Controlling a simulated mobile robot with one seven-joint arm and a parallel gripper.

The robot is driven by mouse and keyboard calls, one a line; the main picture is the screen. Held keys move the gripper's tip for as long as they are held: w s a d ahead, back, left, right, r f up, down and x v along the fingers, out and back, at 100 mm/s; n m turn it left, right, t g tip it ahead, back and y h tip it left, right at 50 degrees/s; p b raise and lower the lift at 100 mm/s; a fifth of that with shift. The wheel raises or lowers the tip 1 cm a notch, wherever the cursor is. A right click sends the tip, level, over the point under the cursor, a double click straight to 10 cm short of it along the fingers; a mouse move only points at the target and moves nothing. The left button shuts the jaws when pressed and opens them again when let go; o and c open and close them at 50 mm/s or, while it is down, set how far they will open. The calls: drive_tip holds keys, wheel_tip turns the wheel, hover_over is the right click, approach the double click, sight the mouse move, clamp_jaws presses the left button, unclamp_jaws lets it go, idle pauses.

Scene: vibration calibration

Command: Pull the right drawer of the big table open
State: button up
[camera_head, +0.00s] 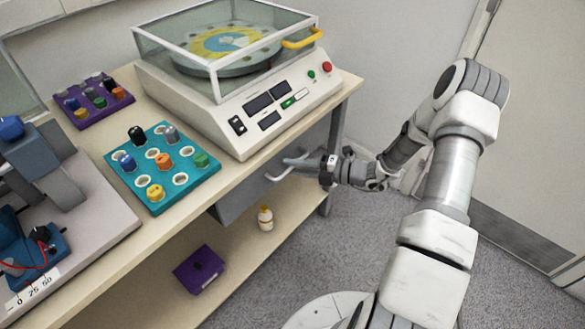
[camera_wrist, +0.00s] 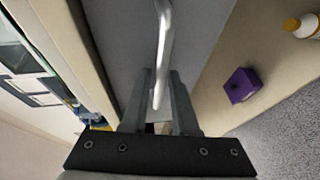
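The grey drawer (camera_head: 245,193) sits under the wooden table top, and its front looks about flush with the table edge. Its curved silver handle (camera_head: 279,177) sticks out from the front. My gripper (camera_head: 300,163) reaches it from the right. In the wrist view, the drawer front (camera_wrist: 115,40) fills the upper middle, and the handle (camera_wrist: 163,35) runs down between the two fingers of my gripper (camera_wrist: 159,85). The exact contact is partly hidden.
A machine with a glass cover (camera_head: 225,80) and a teal tray of knobs (camera_head: 148,203) stand on the table (camera_head: 225,178). On the lower shelf are a purple box (camera_head: 199,270) and a small bottle (camera_head: 265,218). Grey floor is free in front of the table.

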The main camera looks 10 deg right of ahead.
drive_tip(key=shift+w+a, duration=0.15)
drive_tip(key=shift+a, duration=0.1)
clamp_jaws()
idle(1.4)
